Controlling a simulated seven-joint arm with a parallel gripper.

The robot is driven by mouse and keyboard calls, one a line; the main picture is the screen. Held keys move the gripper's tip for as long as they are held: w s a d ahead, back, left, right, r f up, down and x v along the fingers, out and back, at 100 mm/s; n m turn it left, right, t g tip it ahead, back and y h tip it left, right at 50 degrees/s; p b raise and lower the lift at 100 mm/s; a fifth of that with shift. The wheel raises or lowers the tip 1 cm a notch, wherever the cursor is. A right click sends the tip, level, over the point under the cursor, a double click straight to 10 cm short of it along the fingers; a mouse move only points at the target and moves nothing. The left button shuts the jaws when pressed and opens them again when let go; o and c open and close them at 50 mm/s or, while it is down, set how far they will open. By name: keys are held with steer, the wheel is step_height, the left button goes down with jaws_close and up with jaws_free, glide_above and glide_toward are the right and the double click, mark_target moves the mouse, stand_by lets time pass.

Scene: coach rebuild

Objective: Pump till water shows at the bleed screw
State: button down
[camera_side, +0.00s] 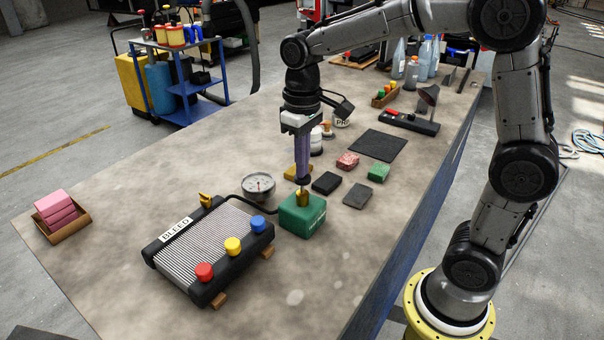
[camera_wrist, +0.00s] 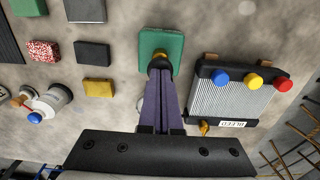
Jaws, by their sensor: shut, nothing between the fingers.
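A green pump block (camera_side: 303,214) with a brass plunger (camera_side: 302,196) stands on the bench. My gripper (camera_side: 303,178) is shut and points down right over the plunger; whether the tips touch it I cannot tell. A finned radiator (camera_side: 207,248) labelled BLEED lies left of the block, with red, yellow and blue caps. A brass bleed screw (camera_side: 205,199) sits at its far corner; it also shows in the wrist view (camera_wrist: 204,126). I see no water there.
A round gauge (camera_side: 258,186) stands behind the radiator, and a black hose runs to the green block. Several coloured blocks and a dark mat (camera_side: 378,145) lie to the right. A tray of pink blocks (camera_side: 58,214) is at far left.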

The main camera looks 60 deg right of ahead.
steer(key=shift+f, duration=1.1)
steer(key=shift+r, duration=2.1)
step_height(320, 180, up, 7)
stand_by(0.4)
